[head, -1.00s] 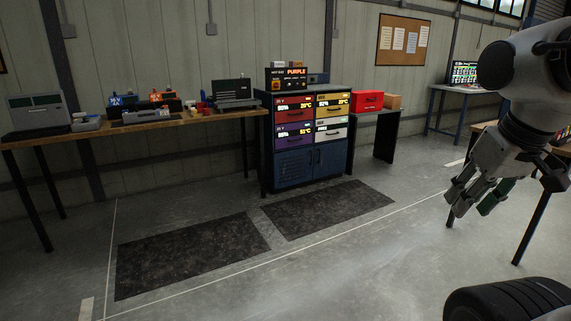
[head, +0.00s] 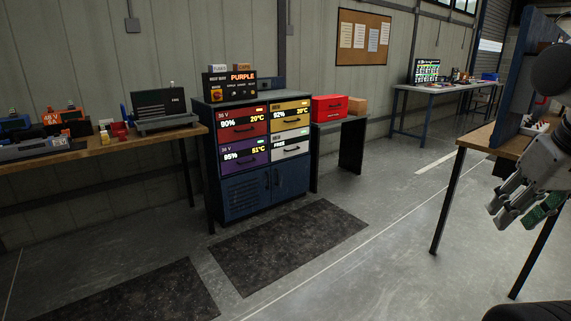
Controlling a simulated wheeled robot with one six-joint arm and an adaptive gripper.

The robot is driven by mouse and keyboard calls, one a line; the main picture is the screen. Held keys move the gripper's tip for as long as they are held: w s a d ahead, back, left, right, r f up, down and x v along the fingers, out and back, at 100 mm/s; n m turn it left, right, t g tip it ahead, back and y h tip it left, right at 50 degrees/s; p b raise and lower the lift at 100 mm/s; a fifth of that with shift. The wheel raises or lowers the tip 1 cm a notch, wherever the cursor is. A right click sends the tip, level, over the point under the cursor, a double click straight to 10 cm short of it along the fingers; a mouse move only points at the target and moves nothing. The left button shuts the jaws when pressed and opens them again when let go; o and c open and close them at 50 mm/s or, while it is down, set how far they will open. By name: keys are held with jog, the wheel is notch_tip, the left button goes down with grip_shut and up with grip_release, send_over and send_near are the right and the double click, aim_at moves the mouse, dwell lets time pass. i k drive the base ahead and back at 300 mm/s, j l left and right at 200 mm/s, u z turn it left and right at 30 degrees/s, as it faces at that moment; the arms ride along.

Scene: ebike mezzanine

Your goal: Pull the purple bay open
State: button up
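The purple bay (head: 230,160) is the lower left drawer of a blue battery cabinet (head: 212,190). It is closed, with a dark handle on its front and a display that seems to read 95% and 51°C. A sign box (head: 230,87) on top of the cabinet shows the word PURPLE. My gripper (head: 521,211) hangs at the right edge of the head view, far from the cabinet. Its fingers look apart with nothing between them; part of my arm is cut off by the frame.
A red bay (head: 228,134), a yellow bay (head: 278,111) and a white bay (head: 301,148) surround the purple one. A workbench (head: 110,149) stands left, a low stand with a red toolbox (head: 329,107) right. Dark mats (head: 290,247) lie on clear floor in front. Another table (head: 480,138) is near my arm.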

aim_at(239, 156)
jog(key=i, duration=2)
jog(key=i+l+u, duration=0.15)
jog(key=i+u, duration=0.3)
jog(key=i, duration=0.25)
jog(key=i+l+u, duration=0.4)
jog(key=i, duration=0.25)
jog(key=i+l+u, duration=0.45)
jog(key=i+l, duration=0.15)
